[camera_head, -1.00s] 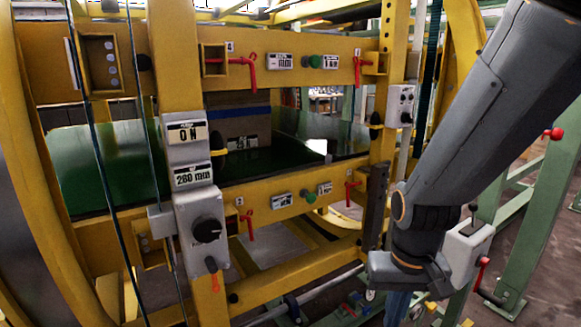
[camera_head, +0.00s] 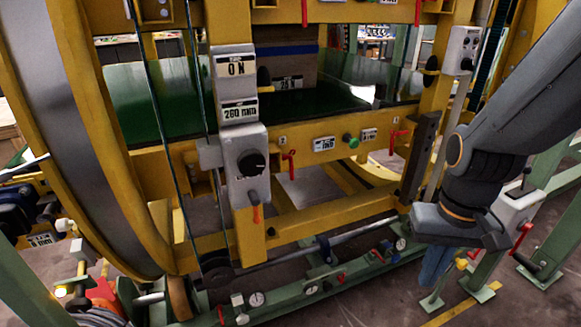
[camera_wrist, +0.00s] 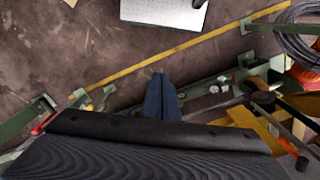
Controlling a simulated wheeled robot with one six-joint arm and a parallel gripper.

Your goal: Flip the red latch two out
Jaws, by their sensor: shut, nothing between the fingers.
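Red latches sit on the yellow frame of the machine. On the lower beam, one red latch (camera_head: 289,161) is left of the green button, and another red latch (camera_head: 397,139) is near the beam's right end. Parts of two upper red latches (camera_head: 304,12) show at the top edge. My gripper (camera_head: 432,280) has blue fingers pointing down, right of and below the lower beam, apart from every latch. It is shut and empty, also in the wrist view (camera_wrist: 163,100).
A grey control box (camera_head: 251,165) with a black knob stands on the left yellow post. A green button (camera_head: 349,140) lies between the lower latches. A green rail with gauges (camera_head: 257,299) runs along the floor. A box with a red crank (camera_head: 522,235) stands at right.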

